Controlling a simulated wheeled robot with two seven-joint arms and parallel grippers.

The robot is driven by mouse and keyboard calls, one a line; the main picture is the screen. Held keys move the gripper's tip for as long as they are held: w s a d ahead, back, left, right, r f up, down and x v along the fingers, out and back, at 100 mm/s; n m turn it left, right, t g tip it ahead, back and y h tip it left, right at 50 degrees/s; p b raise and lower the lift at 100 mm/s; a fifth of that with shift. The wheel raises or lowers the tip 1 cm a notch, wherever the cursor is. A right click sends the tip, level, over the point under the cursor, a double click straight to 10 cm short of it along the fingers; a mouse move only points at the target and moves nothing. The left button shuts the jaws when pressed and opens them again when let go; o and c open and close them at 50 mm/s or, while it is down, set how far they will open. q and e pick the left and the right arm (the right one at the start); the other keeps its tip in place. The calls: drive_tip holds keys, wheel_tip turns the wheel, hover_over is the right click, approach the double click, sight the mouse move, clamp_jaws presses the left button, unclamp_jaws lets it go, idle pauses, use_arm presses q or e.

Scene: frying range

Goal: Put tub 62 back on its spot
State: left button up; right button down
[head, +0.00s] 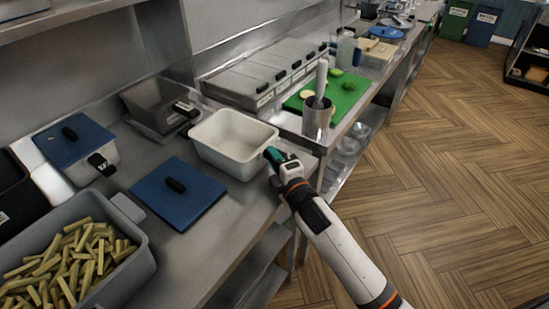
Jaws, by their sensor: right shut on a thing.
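An open, empty white tub (232,152) stands upright on the steel counter near its front right corner. I cannot read a number on it. My right gripper (274,158) reaches in from the lower right and is shut on the right end of the tub's rim. Its fingertips are partly hidden at the rim. A blue lid with a black knob (178,193) lies flat on the counter in front of the tub, to its left. Another white tub with a blue lid (76,143) and a black tag stands further left. My left gripper is not in view.
A grey bin of cut fries (125,268) fills the lower left. A dark grey box (160,103) stands behind the tub. A steel cup (317,120) and a green cutting board (340,98) are to the right, beside a lidded container row (265,75).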

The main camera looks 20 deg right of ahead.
drive_tip(key=c, duration=1.2)
unclamp_jaws()
drive_tip(key=shift+o, duration=0.2)
drive_tip(key=shift+f, duration=0.1)
drive_tip(key=shift+s, duration=0.55)
drive_tip(key=s+d+b, duration=0.1)
drive_tip(key=s, duration=1)
drive_tip(key=shift+d+b, duration=0.3)
drive_tip(key=shift+d, duration=0.05)
